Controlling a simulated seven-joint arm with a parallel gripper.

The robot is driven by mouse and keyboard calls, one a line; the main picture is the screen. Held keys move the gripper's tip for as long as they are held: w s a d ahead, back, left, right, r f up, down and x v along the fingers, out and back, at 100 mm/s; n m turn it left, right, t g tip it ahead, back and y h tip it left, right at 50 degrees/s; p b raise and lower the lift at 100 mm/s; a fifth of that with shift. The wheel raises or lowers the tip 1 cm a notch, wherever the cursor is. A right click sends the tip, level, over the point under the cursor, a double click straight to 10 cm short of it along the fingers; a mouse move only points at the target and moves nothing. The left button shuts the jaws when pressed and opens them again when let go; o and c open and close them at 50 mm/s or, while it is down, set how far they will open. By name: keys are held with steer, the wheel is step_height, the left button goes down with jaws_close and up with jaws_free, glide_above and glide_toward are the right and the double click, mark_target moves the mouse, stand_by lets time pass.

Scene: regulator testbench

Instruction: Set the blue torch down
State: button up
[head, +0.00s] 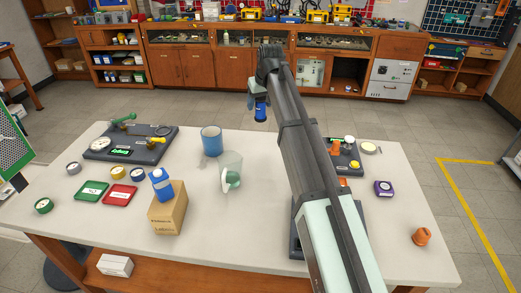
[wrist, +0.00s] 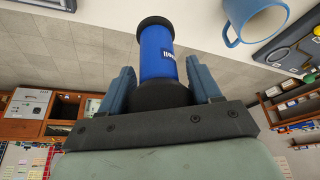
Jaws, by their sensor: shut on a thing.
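The blue torch (wrist: 158,52) is a blue cylinder with black ends. In the wrist view it stands out from between the two blue fingers of my gripper (wrist: 163,88), which is shut on it. In the head view the torch (head: 261,109) hangs below my gripper (head: 259,92), above and beyond the table's far edge. The white table (head: 240,240) is in front of it. The torch's black end is partly hidden between the fingers in the wrist view.
A blue-and-white bottle (head: 161,184) is on a cardboard box (head: 168,212). A gauge board (head: 129,143) is at the left. Bare tabletop shows at the front middle.

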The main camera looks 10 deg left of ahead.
mark_target(263, 121)
steer(key=shift+f, duration=6.6)
steer(key=shift+f, duration=0.15)
steer(key=o, duration=1.3)
steer(key=v, duration=1.2)
